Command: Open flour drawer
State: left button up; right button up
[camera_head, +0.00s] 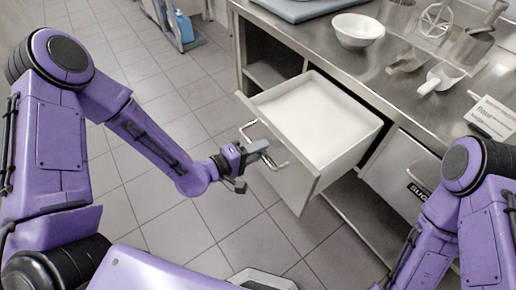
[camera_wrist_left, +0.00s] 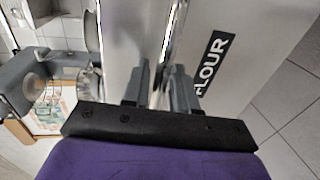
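The flour drawer (camera_head: 352,150) is pulled well out of the steel counter unit and shows a white filling (camera_head: 310,115). Its front (camera_head: 285,185) bears a wire bar handle (camera_head: 283,163). In the left wrist view, the drawer front (camera_wrist_left: 250,50) carries a dark FLOUR label (camera_wrist_left: 212,62), partly hidden by a finger. My left gripper (camera_head: 266,151) is at the middle of the handle. In the left wrist view its fingers (camera_wrist_left: 160,80) stand on either side of the handle bar (camera_wrist_left: 168,28), close against it. My right gripper is out of view; only its arm shows at the lower right.
A second, closed drawer (camera_head: 400,178) is right of the open one. The tiled floor (camera_head: 170,110) in front is clear.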

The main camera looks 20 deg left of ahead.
pick_arm(q)
jog(key=p+v, duration=0.1)
jog(key=v, duration=0.9)
jog(key=shift+s+a, duration=0.25)
jog(key=s+a+f+m+g+y, duration=0.15)
jog(key=a+f+g+y, duration=0.25)
jog(key=a+f+y, duration=0.7)
jog(key=s+f+g, duration=0.1)
jog(key=s+f, duration=0.2)
jog(key=s, duration=0.2)
jog(key=s+f+m+g+y, duration=0.1)
jog(key=s+f+g, duration=0.1)
jog(key=s, duration=0.3)
jog(key=s+f+m+g+y, duration=0.1)
jog(key=s+f+g, duration=0.1)
jog(key=s+f, duration=0.3)
jog(key=shift+s+a, duration=0.15)
jog(key=shift+a, duration=0.05)
